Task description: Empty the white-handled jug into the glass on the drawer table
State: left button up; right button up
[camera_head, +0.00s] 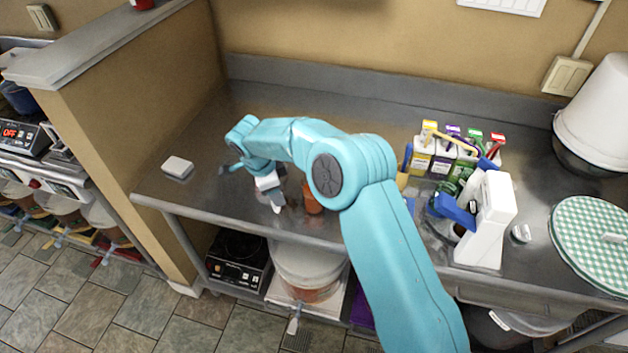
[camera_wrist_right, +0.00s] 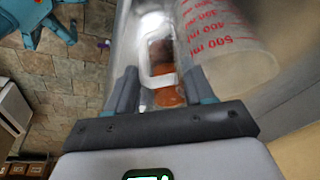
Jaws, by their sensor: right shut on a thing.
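My right gripper (camera_head: 262,168) is shut on the white handle (camera_wrist_right: 150,75) of a jug, above the metal table's front part. The jug (camera_wrist_right: 222,42) is clear with red millilitre marks; in the right wrist view it lies right of the handle, slanted across the picture. In the head view only a little of the jug (camera_head: 277,200) shows below my gripper. An orange-filled vessel (camera_head: 312,200), seemingly the glass, stands just right of it, partly behind my arm. Orange also shows between my fingers (camera_wrist_right: 158,88) in the wrist view. I cannot tell whether liquid is flowing.
The metal table (camera_head: 200,130) has bare room at its back left, with a small white block (camera_head: 177,167). Several cartons (camera_head: 455,155) and a white-and-blue device (camera_head: 490,220) stand right. A green checked lid (camera_head: 595,240) lies far right. A bucket (camera_head: 308,265) sits on the lower shelf.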

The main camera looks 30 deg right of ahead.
jog(key=shift+w+a, duration=0.2)
jog(key=shift+a, duration=0.05)
jog(key=shift+w+a+f+g+h, duration=0.25)
jog(key=shift+w+a+g+h, duration=0.25)
jog(key=shift+g+h, duration=0.4)
jog(key=shift+n, duration=0.3)
